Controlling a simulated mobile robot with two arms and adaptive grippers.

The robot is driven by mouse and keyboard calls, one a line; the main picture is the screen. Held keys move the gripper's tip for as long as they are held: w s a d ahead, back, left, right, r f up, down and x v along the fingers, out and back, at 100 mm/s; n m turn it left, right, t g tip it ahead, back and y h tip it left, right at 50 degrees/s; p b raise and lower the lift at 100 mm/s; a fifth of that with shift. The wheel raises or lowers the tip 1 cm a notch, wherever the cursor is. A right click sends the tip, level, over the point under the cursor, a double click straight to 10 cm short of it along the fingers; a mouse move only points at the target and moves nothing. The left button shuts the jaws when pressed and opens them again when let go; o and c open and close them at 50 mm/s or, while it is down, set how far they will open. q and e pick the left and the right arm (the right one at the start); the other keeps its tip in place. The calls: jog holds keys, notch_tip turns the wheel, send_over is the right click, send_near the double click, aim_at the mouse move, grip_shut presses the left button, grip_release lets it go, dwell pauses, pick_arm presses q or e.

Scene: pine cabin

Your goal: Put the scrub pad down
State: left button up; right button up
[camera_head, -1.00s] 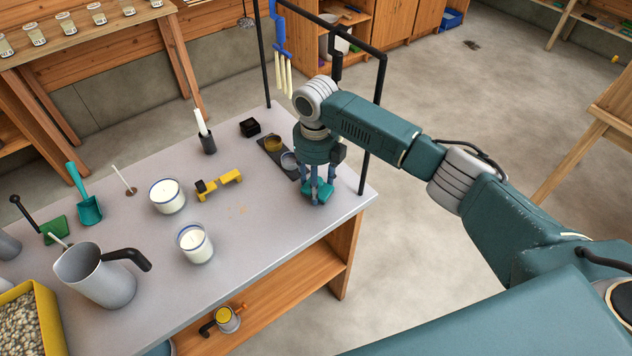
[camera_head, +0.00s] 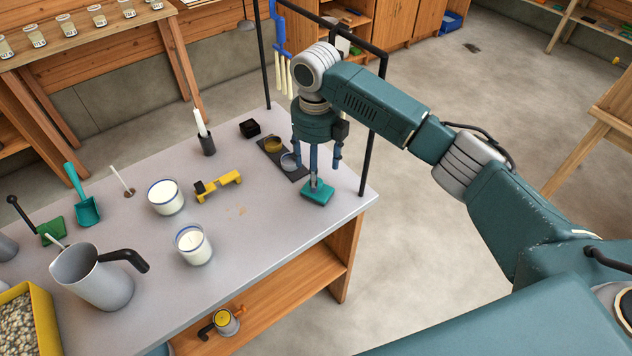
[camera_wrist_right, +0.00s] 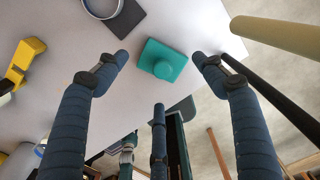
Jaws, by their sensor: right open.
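The teal scrub pad (camera_head: 317,193) lies flat on the grey worktop (camera_head: 262,254) near its right end. In the right wrist view the scrub pad (camera_wrist_right: 162,61) shows with a round knob on top, between and beyond my fingers. My right gripper (camera_head: 323,170) is above the pad, with its fingers spread and apart from it. In the right wrist view this gripper (camera_wrist_right: 164,62) is open and empty. My left gripper is not in view.
A dark tray (camera_head: 292,174) with small round dishes lies just behind the pad. A black upright post (camera_head: 367,160) stands close to the right. A yellow tool (camera_head: 218,186) and candle jars (camera_head: 193,244) are to the left. Worktop in front of the pad is clear.

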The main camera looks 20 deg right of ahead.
notch_tip(320, 180, up, 6)
jog(key=shift+f+b, duration=0.15)
jog(key=shift+b, duration=0.15)
jog(key=shift+f, duration=0.1)
dwell(0.3)
